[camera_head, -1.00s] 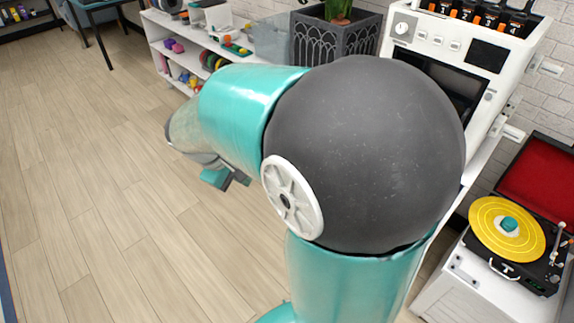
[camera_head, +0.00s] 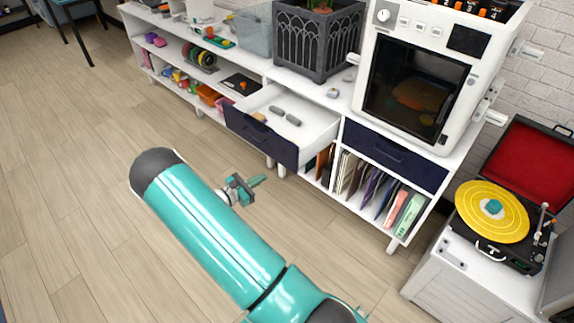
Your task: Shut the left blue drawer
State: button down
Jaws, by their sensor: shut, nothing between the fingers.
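The left blue drawer (camera_head: 259,136) stands pulled out from the white shelf unit, its dark blue front toward the open floor. Its white inside shows two grey pieces and a tan piece near the front. My gripper (camera_head: 246,189) is in front of and below the drawer front in the picture, apart from it. It is small here, and its jaws are shut and empty. The right blue drawer (camera_head: 394,157) is shut under the white printer.
The white shelf unit (camera_head: 325,92) carries a dark planter (camera_head: 317,40) and a white printer (camera_head: 417,74). Records (camera_head: 366,187) stand in the shelf below. A record player (camera_head: 495,211) sits at the right on a white cabinet. The wooden floor (camera_head: 80,180) at left is clear.

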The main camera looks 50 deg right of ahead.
notch_tip(320, 180, down, 4)
jog(key=n+t, duration=0.1)
jog(key=n, duration=0.1)
jog(key=h, duration=0.1)
send_near(293, 160)
jog(key=shift+n+t, duration=0.4)
jog(key=d, duration=0.6)
jog(key=shift+d, duration=0.4)
jog(key=shift+d, duration=0.2)
